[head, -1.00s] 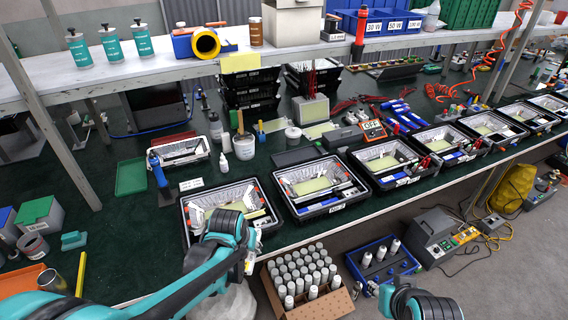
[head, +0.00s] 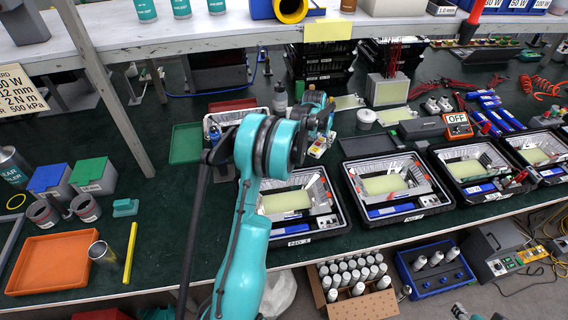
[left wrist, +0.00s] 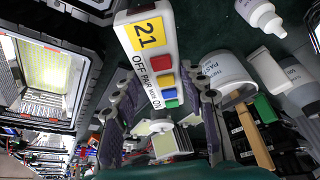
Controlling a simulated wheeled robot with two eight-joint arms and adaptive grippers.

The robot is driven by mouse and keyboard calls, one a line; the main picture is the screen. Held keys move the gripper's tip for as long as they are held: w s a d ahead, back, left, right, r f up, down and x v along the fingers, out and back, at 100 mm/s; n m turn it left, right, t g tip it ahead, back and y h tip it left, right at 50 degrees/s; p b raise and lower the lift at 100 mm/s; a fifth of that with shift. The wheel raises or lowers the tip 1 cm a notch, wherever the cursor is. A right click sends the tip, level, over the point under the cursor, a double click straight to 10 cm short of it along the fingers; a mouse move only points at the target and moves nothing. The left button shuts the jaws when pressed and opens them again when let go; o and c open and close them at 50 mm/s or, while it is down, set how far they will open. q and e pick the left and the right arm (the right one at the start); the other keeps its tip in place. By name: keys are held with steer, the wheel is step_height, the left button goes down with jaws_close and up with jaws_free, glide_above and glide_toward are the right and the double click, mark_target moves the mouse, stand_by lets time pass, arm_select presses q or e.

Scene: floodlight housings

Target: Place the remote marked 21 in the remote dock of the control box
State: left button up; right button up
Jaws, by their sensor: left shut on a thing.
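The remote marked 21 (left wrist: 147,62) is white, with a yellow label and red, yellow, blue and green buttons. My left gripper (left wrist: 160,120) is shut on it in the left wrist view. In the head view the remote (head: 318,148) hangs from the gripper above the back edge of the nearest housing tray. I cannot make out a remote dock.
Black housing trays (head: 398,185) line the front of the bench. A white tub (head: 366,118) and a bottle (head: 280,97) stand behind. Black bins (head: 320,62) are stacked at the back. The upper shelf (head: 220,38) and its post (head: 115,100) bound the space.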

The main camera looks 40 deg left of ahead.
arm_select(q)
steer(key=s+a+f+b, duration=0.1)
steer(key=s+a+f, duration=0.1)
steer(key=a, duration=0.1)
steer(key=s+a+f+b, duration=0.1)
steer(key=s+a+f, duration=0.1)
steer(key=a+f, duration=0.1)
steer(key=s+a+f+b, duration=0.2)
steer(key=a, duration=0.3)
steer(key=shift+f, duration=0.25)
steer(key=shift+f+b, duration=0.8)
steer(key=shift+f, duration=1.1)
steer(key=shift+f, duration=0.2)
steer(key=o, duration=1.2)
steer(key=shift+r, duration=0.1)
